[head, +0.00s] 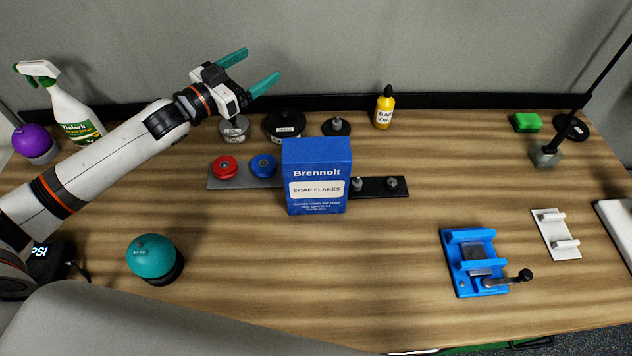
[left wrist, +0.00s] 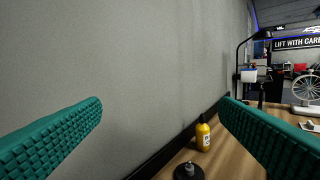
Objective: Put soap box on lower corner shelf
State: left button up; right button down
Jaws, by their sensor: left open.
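The soap box (head: 317,177) is a blue carton labelled "Brennolt Soap Flakes". It stands upright on the wooden bench in the middle of the head view, in front of a plate with knobs. My left gripper (head: 257,72) has teal fingers. It is open and empty, above the back of the bench, up and to the left of the box, near the wall. I cannot make out a lower corner shelf. My right gripper is not in view.
A yellow oil bottle (head: 384,108) and dark discs (head: 284,125) stand at the back. A blue vise-like fixture (head: 472,262) is at front right. The front middle bench is clear.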

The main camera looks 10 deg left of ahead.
pick_arm(q)
jog(key=s+d+f+m+g+h+b, duration=0.1)
jog(key=s+f+m+g+h, duration=0.2)
jog(key=s+m+h, duration=0.15)
jog(key=m+g+h+b, duration=0.1)
jog(key=m+g+h, duration=0.2)
jog(key=g, duration=0.5)
send_near(305, 149)
jog(key=p+x, duration=0.1)
jog(key=x, duration=0.1)
jog(key=p+x, duration=0.1)
jog(key=x, duration=0.1)
jog(key=p+x, duration=0.1)
jog(key=x, duration=0.1)
jog(key=shift+d+f, duration=0.15)
jog(key=shift+f, duration=0.2)
jog(key=p+x, duration=0.2)
jog(key=x, duration=0.1)
jog(key=shift+w+d+f, duration=0.1)
jog(key=shift+d, duration=0.2)
jog(key=shift+w+d+f, duration=0.1)
jog(key=shift+d, duration=0.25)
jog(key=shift+a, duration=0.1)
jog(key=shift+c, duration=0.5)
